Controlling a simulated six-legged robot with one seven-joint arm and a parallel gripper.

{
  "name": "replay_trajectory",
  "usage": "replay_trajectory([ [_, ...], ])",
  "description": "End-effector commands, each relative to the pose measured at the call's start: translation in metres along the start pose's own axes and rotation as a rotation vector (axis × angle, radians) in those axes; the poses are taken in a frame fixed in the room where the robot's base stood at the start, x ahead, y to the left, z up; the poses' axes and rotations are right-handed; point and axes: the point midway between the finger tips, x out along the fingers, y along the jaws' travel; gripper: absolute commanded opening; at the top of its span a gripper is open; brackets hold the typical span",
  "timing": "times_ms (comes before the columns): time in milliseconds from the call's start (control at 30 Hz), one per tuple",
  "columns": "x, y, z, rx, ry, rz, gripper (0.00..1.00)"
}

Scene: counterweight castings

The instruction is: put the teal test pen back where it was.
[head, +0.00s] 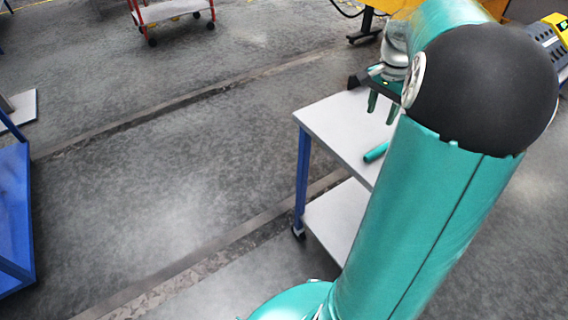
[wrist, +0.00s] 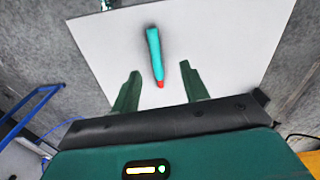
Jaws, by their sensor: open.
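The teal test pen (wrist: 154,50) lies on the white top of a small blue-legged cart (wrist: 220,40). Its red tip (wrist: 160,84) points toward my gripper in the wrist view. In the head view the pen (head: 376,152) lies near the cart's front edge, partly hidden by my arm. My gripper (wrist: 158,90) is open and empty, its two green fingers apart on either side of the line of the pen. In the head view my gripper (head: 381,108) hangs above the cart top (head: 335,122), apart from the pen.
The cart has a lower white shelf (head: 335,220). A red-framed cart (head: 172,12) stands at the back left, and a blue frame (head: 15,210) at the left edge. Yellow equipment (head: 395,5) stands behind the cart. The grey floor between is largely clear.

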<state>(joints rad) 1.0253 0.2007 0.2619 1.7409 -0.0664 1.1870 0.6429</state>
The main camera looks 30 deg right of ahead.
Motion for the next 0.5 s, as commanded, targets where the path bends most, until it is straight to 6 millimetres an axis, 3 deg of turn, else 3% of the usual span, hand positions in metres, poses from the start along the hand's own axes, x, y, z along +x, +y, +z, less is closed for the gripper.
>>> replay_trajectory([
  [100,-0.023,-0.026,0.058,-0.183,0.064,-0.017,0.45],
  [200,-0.040,-0.040,0.113,-0.358,0.121,-0.041,0.45],
  [367,-0.056,-0.043,0.197,-0.635,0.205,-0.095,0.45],
  [500,-0.062,-0.031,0.262,-0.869,0.271,-0.161,0.45],
])
